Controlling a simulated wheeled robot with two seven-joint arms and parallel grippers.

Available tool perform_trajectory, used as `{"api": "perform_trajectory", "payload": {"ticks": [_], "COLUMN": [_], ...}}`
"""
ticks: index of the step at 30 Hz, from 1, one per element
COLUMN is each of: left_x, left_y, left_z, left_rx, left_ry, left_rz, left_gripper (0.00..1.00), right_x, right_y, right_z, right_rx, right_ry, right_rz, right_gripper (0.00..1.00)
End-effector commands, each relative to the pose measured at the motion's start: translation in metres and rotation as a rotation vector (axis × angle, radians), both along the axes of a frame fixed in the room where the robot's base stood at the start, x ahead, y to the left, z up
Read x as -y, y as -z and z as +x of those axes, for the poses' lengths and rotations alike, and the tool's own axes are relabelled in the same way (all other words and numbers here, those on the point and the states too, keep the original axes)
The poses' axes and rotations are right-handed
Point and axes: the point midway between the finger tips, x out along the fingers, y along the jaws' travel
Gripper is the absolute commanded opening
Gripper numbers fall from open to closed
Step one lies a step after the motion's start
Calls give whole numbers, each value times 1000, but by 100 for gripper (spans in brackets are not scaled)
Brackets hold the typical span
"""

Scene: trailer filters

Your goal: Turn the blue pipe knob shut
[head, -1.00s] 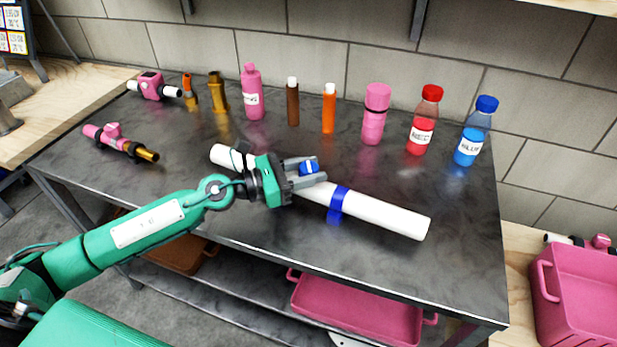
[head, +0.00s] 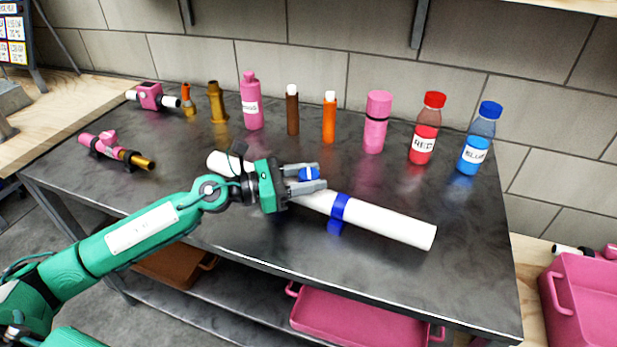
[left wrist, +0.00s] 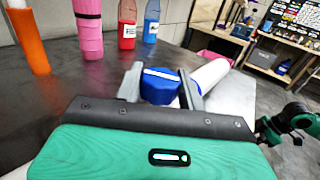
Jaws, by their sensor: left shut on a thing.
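The blue pipe knob (head: 309,174) sits on top of the white pipe (head: 385,220), which lies along the dark table with a blue band (head: 339,209) around it. My left gripper (head: 312,179) reaches in from the left over the pipe, its two fingers on either side of the knob and shut on it. In the left wrist view the knob (left wrist: 160,87) shows between the two fingers (left wrist: 162,88), with a pale stripe across its top. The pipe (left wrist: 209,75) runs away behind it.
Several bottles and tubes stand along the back, among them a red bottle (head: 426,130) and a blue bottle (head: 479,140). A pink pipe piece (head: 107,146) lies at the left. The table front is clear.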

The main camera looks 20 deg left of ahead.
Motion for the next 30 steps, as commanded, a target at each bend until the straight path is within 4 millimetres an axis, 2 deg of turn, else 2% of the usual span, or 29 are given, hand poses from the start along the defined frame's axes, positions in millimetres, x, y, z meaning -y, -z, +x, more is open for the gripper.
{"api": "perform_trajectory", "payload": {"ticks": [6, 7, 9, 10, 19, 23, 30], "left_x": [0, 0, 0, 0, -1, -8, -35], "left_y": [-1, -1, -1, -1, 0, 2, 4], "left_z": [0, 0, 0, 0, -1, -5, -23], "left_rx": [2, 2, 2, 2, 0, -2, -3], "left_ry": [-1, -1, -1, -1, -1, -2, -2], "left_rz": [-1, -1, -1, -1, 0, 0, 1], "left_gripper": [16, 43, 57, 60, 60, 60, 60], "right_x": [0, 0, 0, 0, 0, 0, 2], "right_y": [0, 0, 0, 0, 1, 3, -31], "right_z": [0, 0, 0, 0, 0, -1, -7], "right_rx": [0, 0, 0, 0, -1, -2, 40], "right_ry": [-1, -1, -1, -1, -1, -1, 2], "right_rz": [0, 0, 0, 0, 0, -1, 6], "right_gripper": [36, 36, 36, 36, 36, 36, 36]}}
